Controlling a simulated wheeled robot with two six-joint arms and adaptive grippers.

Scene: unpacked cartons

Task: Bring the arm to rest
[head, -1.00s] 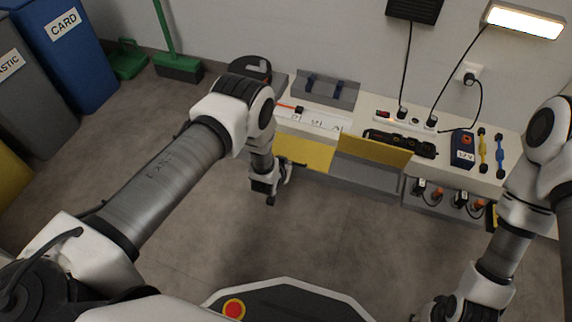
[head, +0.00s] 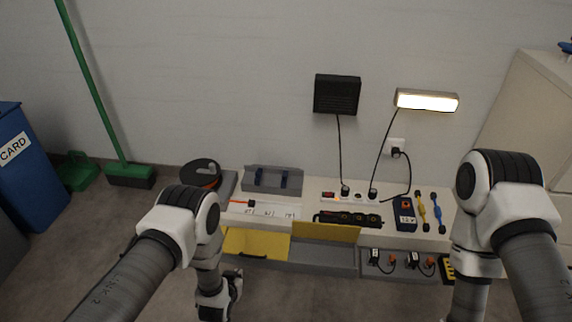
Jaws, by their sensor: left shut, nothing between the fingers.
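My left arm comes in from the lower left, bends at a white and black joint and hangs down in front of the bench. My left gripper (head: 234,284) is at its lower end, dark and partly cut off from clear view, shut and empty. It is in front of the bench's left end and below the top. My right arm stands at the right, and its forearm runs down out of the picture, so the right gripper is hidden below the lower edge.
The low bench (head: 300,222) stands against the wall with a power strip (head: 356,197), a 12 V box (head: 405,214) and yellow panels (head: 325,232). A lit lamp (head: 427,100), a green broom (head: 98,105) and a blue card bin (head: 28,170) are around it. Floor shows at left.

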